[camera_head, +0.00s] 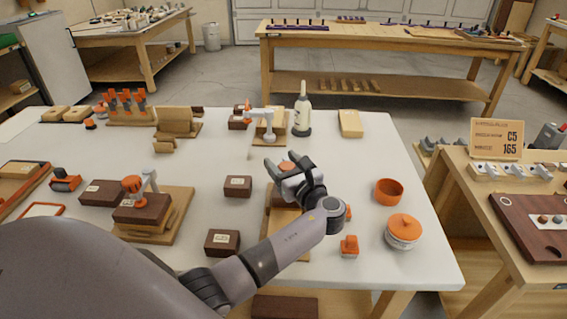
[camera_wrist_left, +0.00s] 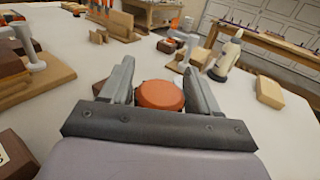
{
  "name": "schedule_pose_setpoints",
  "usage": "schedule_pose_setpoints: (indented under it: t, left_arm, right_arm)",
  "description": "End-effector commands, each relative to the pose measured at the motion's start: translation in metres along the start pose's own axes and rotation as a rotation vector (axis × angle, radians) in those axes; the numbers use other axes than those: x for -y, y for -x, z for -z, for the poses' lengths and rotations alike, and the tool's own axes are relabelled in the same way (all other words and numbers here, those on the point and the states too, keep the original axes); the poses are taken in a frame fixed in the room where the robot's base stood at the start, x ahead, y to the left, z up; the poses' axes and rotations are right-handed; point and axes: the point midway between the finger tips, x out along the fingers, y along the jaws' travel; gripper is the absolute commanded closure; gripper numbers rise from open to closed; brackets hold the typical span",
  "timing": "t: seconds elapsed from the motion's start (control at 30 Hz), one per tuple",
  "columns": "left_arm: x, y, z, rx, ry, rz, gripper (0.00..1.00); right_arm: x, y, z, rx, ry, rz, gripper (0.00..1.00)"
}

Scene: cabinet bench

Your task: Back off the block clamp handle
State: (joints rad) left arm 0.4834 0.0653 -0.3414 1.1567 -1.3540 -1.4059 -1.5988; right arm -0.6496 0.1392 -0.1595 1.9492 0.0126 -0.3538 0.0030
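My left gripper (camera_head: 285,167) is open over the middle of the white bench. In the left wrist view its fingers (camera_wrist_left: 160,85) stand on either side of a round orange knob (camera_wrist_left: 160,95); I cannot tell whether they touch it. In the head view the knob is mostly hidden behind the gripper, above a wooden base (camera_head: 276,212). A grey clamp with an orange handle (camera_head: 132,183) stands on a dark block (camera_head: 142,209) on a wooden board to the left. Another grey clamp (camera_head: 266,120) with an orange handle stands farther back. My right gripper is not in view.
Dark labelled blocks (camera_head: 238,186) (camera_head: 222,242) lie left of my gripper. An orange bowl (camera_head: 389,191), an orange-lidded jar (camera_head: 403,231) and a small orange-topped piece (camera_head: 349,246) stand to the right. A white bottle (camera_head: 302,112) stands behind. The bench's right side has free room.

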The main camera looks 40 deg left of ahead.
Motion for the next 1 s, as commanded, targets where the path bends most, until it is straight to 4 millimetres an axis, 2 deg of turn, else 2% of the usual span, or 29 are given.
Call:
schedule_pose_setpoints:
  t: [0.37,0.73,1.0]
  left_arm:
    - [0.000,0.004,0.001,0.000,0.000,0.002,0.29]
    - [0.000,0.059,0.001,-0.001,0.000,0.003,0.29]
    - [0.000,0.072,0.000,0.000,0.000,0.000,0.29]
  right_arm:
    - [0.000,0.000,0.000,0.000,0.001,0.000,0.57]
    - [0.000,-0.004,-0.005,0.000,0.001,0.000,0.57]
    - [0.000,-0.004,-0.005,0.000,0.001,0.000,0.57]
